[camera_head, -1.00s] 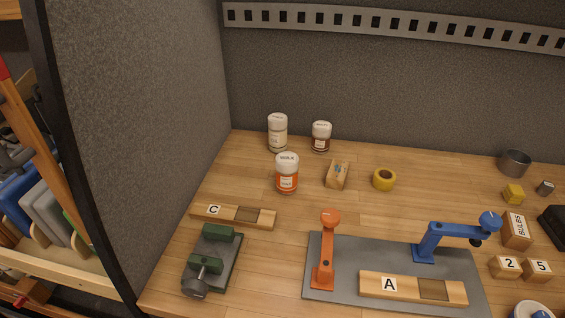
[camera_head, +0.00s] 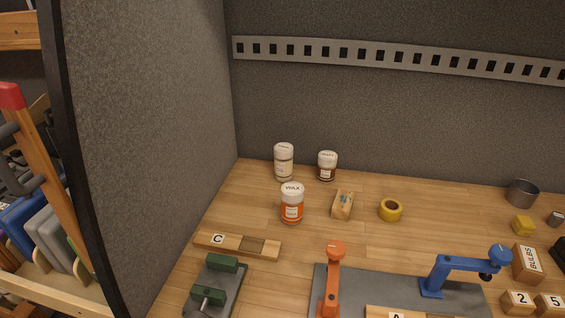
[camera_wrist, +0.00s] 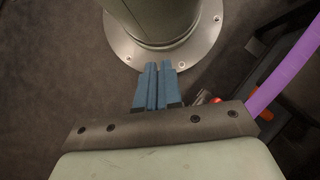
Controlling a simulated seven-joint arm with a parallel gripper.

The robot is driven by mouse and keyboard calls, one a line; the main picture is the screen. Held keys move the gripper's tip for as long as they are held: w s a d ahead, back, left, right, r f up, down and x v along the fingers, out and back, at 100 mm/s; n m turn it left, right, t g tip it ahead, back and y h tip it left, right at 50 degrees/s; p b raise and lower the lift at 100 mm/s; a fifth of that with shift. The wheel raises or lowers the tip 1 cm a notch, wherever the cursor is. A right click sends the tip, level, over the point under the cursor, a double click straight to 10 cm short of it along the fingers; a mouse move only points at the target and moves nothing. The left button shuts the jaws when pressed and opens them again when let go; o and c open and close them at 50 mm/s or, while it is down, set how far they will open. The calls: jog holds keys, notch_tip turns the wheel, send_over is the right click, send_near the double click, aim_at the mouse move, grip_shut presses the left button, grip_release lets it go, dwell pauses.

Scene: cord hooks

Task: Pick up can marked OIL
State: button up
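In the head view, an orange jar with a white lid marked WAX (camera_head: 292,204) stands upright on the bench. Behind it stand a pale jar with a white lid (camera_head: 284,162) and a dark red-brown jar with a white lid (camera_head: 327,167); their print is too small to read. I see no mark OIL on anything in view. My gripper (camera_wrist: 158,68) shows only in the wrist view, its blue fingers side by side with hardly any gap and nothing between them. It points at the floor beside a round metal base, away from the bench.
A yellow tape roll (camera_head: 391,210), a small wooden block (camera_head: 343,205), a wooden strip marked C (camera_head: 226,242) and a green clamp (camera_head: 217,286) lie around the jars. A metal cup (camera_head: 522,193) is at right.

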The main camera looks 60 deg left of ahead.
jog(key=o, duration=1.6)
jog(key=shift+w, duration=0.1)
